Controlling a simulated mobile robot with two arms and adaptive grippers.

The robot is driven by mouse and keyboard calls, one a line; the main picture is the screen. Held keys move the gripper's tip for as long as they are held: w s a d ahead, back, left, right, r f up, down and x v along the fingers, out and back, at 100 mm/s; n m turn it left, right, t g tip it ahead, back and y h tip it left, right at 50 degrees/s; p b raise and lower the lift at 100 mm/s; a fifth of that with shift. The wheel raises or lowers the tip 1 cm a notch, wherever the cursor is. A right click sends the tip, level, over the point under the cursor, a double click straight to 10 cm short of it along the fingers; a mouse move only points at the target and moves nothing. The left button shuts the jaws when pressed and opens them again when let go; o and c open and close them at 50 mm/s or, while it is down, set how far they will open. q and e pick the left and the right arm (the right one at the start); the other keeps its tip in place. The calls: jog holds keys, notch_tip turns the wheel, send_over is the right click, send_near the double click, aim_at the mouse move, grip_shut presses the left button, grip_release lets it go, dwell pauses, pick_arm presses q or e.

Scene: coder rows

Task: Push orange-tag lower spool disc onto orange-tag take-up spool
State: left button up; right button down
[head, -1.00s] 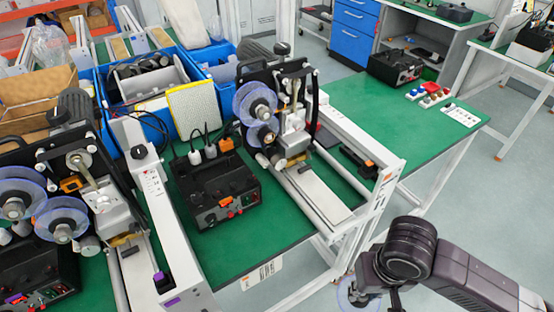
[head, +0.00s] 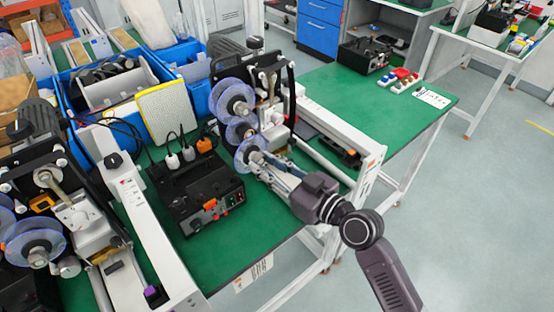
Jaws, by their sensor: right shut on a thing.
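The orange-tag coder stands on the green table, with its orange tag (head: 370,163) on the end of its white rail. Its upper clear-blue disc (head: 226,96) faces me on the black plate. My right gripper (head: 263,161) reaches in from the lower right and is shut on a clear bluish spool disc (head: 243,155). My left gripper is not in view.
A black box (head: 195,190) with cables and switches stands left of the held disc. A second coder with a purple tag (head: 150,291) is at the left. Blue bins (head: 75,115) stand behind.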

aim_at(263, 149)
jog(key=w+d+t, duration=0.1)
jog(key=d+m+t+h, duration=0.1)
jog(key=shift+w+d, duration=0.35)
jog(key=shift+w, duration=0.05)
jog(key=shift+x, duration=2.45)
jog(key=shift+f+b, duration=0.2)
jog(key=shift+b, duration=0.1)
jog(key=shift+w+a, duration=0.3)
jog(key=shift+w, duration=0.1)
jog(key=c, duration=1.5)
grip_release()
jog(key=shift+c, duration=0.2)
